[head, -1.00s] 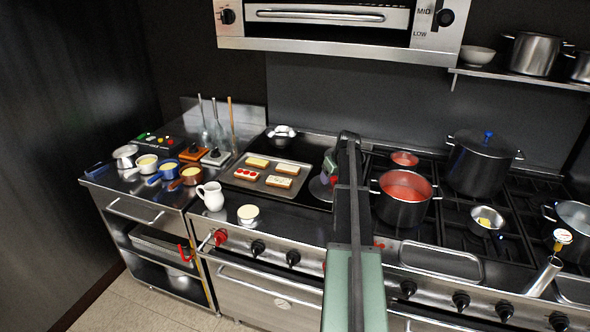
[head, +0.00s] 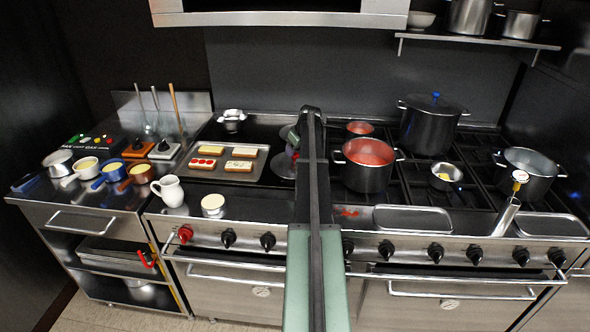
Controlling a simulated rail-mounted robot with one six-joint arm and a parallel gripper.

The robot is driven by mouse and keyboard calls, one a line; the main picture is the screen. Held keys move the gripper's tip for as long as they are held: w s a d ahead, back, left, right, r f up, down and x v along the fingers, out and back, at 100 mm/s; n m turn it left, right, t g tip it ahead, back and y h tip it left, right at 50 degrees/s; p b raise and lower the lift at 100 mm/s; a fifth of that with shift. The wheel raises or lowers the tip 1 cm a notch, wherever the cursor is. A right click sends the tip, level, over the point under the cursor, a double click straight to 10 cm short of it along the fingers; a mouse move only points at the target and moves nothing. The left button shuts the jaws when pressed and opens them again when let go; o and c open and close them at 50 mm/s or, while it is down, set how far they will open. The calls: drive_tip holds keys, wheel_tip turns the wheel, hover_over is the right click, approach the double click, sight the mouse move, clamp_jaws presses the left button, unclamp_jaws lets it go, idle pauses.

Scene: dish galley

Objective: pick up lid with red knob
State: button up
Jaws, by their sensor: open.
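Just left of my upright arm, a grey rounded shape (head: 284,166) with a bit of red shows on the dark cooktop; it may be the lid with the red knob, but my arm covers most of it. A grey-green piece just above it looks like part of my wrist. My gripper's fingers are hidden behind my arm, so their distance to the lid does not show. The lid on the tall dark pot (head: 431,125) has a blue knob.
A tray of toasts (head: 223,178) lies left of the arm. A pot of red sauce (head: 367,168) and a small red-filled pan (head: 360,129) stand close right. A white jug (head: 169,191) and a cream-topped cup (head: 213,206) stand at the front left. A shelf (head: 480,42) hangs above right.

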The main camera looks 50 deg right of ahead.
sight(295, 154)
drive_tip(key=b+x, duration=0.1)
drive_tip(key=x, duration=0.1)
drive_tip(key=b+x, duration=0.1)
drive_tip(key=x, duration=0.1)
drive_tip(key=shift+s+d+f+b, duration=0.1)
drive_tip(key=shift+s+f+b, duration=0.05)
drive_tip(key=shift+f+b, duration=0.2)
drive_tip(key=shift+r, duration=0.3)
drive_tip(key=shift+c, duration=0.2)
drive_tip(key=c, duration=1.1)
wheel_tip(295, 154, up, 20)
drive_tip(key=p, duration=2)
